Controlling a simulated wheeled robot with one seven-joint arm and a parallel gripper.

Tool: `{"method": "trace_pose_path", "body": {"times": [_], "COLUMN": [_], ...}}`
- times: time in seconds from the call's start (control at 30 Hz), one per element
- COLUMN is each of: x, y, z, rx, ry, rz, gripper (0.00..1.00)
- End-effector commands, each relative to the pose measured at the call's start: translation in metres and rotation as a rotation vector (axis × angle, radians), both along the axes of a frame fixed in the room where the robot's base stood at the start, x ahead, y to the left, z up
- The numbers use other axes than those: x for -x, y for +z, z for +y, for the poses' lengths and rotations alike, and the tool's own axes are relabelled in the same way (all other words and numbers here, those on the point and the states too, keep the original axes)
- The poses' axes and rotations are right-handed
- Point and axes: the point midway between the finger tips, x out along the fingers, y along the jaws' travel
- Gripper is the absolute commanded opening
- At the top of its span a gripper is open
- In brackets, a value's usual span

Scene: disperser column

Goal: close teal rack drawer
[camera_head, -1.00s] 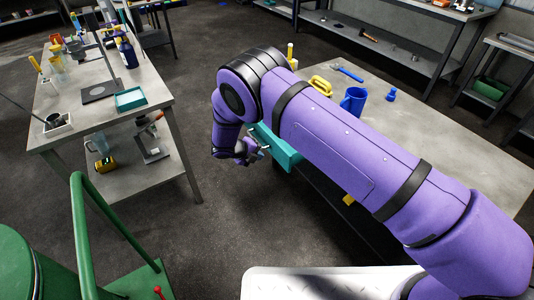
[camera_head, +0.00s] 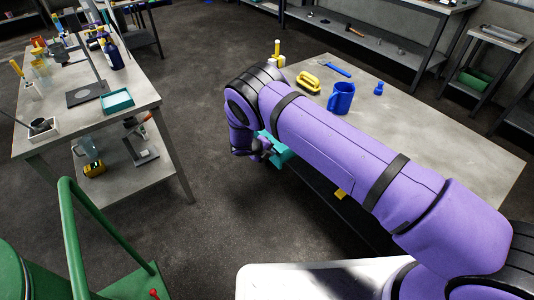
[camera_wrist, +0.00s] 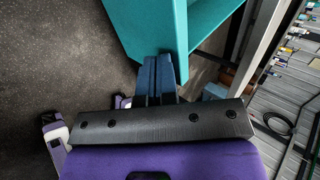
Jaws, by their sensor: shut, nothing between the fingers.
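The teal drawer (camera_head: 278,150) juts out from under the right-hand workbench, partly hidden by my arm in the head view. In the wrist view the teal drawer (camera_wrist: 150,25) fills the top middle, with its open inside to the right of its front panel. My gripper (camera_wrist: 157,62) is shut and empty, with its dark blue fingers at the near end of the drawer's front panel. The fingertips overlap the panel's lower edge in the picture; I cannot tell whether they touch. In the head view my gripper (camera_head: 262,152) is mostly hidden behind my wrist.
A left workbench (camera_head: 130,103) holds tools and a teal tray (camera_head: 117,101). Open floor (camera_head: 205,80) lies between the benches.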

Motion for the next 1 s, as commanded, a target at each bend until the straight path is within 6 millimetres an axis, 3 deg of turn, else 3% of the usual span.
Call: {"method": "trace_pose_path", "body": {"times": [0.27,0.47,0.67,1.0], "x": [0.000,-0.008,-0.029,-0.078], "y": [0.000,0.000,0.000,0.000], "z": [-0.001,-0.013,-0.044,-0.118], "rx": [0.000,0.000,0.001,0.000], "ry": [-0.001,-0.003,-0.006,-0.005], "rz": [0.001,0.000,0.000,-0.001], "gripper": [0.00,0.00,0.00,0.00]}}
